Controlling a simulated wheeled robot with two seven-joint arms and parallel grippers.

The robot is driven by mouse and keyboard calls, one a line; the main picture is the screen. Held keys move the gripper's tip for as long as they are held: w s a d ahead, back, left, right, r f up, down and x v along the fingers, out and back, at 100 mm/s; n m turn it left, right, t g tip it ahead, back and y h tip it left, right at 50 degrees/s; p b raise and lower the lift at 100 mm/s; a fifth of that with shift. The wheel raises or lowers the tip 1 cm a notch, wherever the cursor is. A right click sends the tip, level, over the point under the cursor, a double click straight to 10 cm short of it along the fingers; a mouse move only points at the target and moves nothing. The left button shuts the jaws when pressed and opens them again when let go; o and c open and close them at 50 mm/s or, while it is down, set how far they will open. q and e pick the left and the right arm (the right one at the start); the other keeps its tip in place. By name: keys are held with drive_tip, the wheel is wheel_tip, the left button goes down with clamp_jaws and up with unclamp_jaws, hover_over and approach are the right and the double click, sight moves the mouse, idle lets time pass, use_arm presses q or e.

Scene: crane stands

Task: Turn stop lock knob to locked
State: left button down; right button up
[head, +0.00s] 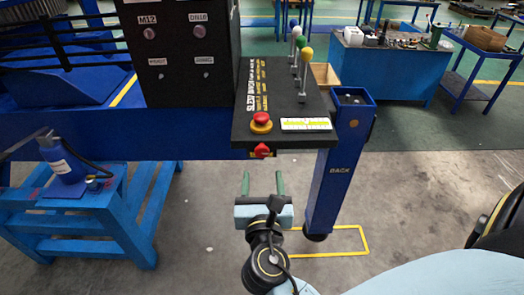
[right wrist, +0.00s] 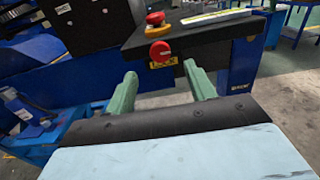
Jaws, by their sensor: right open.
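A small red lock knob (head: 262,150) sits on the front face of the black control panel (head: 222,128), below its top edge. In the right wrist view the knob (right wrist: 160,51) shows above a yellow label (right wrist: 164,63) that reads like "LOCK". A red stop button (head: 261,121) on a yellow base stands on the panel top above the knob. My right gripper (head: 263,178) is open and empty, its two green fingers pointing towards the panel below the knob. In the wrist view my right gripper (right wrist: 161,84) has the knob between and beyond its fingers, apart from both. My left gripper is not in view.
Levers with coloured balls (head: 305,65) stand on the panel. A blue post (head: 336,180) marked "BACK" stands right of the gripper. A blue stand with a bottle (head: 62,165) is at the left. Bare floor lies below the panel.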

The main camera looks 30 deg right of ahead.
sight(262, 152)
drive_tip(key=p+x, duration=0.1)
drive_tip(key=x, duration=0.7)
drive_tip(key=shift+w+d, duration=0.1)
drive_tip(key=shift+w, duration=0.15)
drive_tip(key=c, duration=0.9)
